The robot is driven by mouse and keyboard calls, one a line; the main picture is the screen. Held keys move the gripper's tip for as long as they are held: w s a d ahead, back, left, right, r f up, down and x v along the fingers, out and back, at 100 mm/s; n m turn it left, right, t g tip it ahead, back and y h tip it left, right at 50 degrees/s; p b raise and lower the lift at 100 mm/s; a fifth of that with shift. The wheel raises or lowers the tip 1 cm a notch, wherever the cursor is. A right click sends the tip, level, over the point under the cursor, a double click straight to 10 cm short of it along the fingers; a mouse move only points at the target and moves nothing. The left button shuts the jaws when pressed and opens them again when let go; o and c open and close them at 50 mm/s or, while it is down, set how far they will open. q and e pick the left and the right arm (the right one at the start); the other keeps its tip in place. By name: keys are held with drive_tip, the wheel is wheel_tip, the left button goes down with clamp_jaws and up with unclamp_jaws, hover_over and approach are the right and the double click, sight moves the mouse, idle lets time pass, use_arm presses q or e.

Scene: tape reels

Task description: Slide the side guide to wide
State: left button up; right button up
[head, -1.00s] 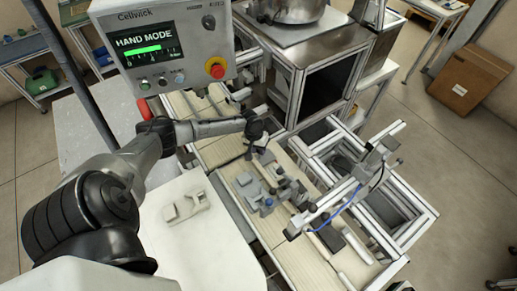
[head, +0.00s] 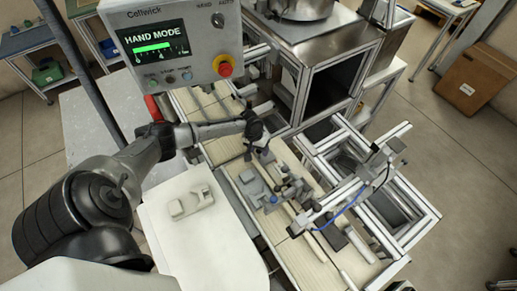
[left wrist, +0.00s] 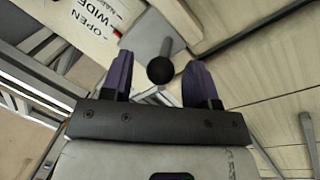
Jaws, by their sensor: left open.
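My left gripper (head: 250,150) reaches over the conveyor in the head view. In the left wrist view its two purple fingers (left wrist: 160,72) are open, one on each side of a round black knob (left wrist: 160,71) on a grey rod. The knob appears between the fingers with gaps on both sides; I cannot tell its depth relative to the tips. A white label (left wrist: 85,18) beside it reads "WIDE" and "OPEN", with a third word cut off. In the head view the side guide's knob is too small and covered to make out. My right gripper is not in view.
A control panel (head: 185,75) reading "HAND MODE" stands behind my left arm. Grey fixtures (head: 262,192) sit on the conveyor (head: 295,260). A sensor bracket with a blue cable (head: 350,205) crosses to the right. A white table (head: 205,245) holding a pale part (head: 190,203) stands in front.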

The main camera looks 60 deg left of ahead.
use_arm(q)
wheel_tip(320, 180, up, 14)
drive_tip(key=s+a, duration=0.1)
drive_tip(key=a, duration=0.1)
drive_tip(key=shift+s+f, duration=0.2)
drive_tip(key=shift+s, duration=0.05)
drive_tip(key=shift+a, duration=0.1)
idle(0.8)
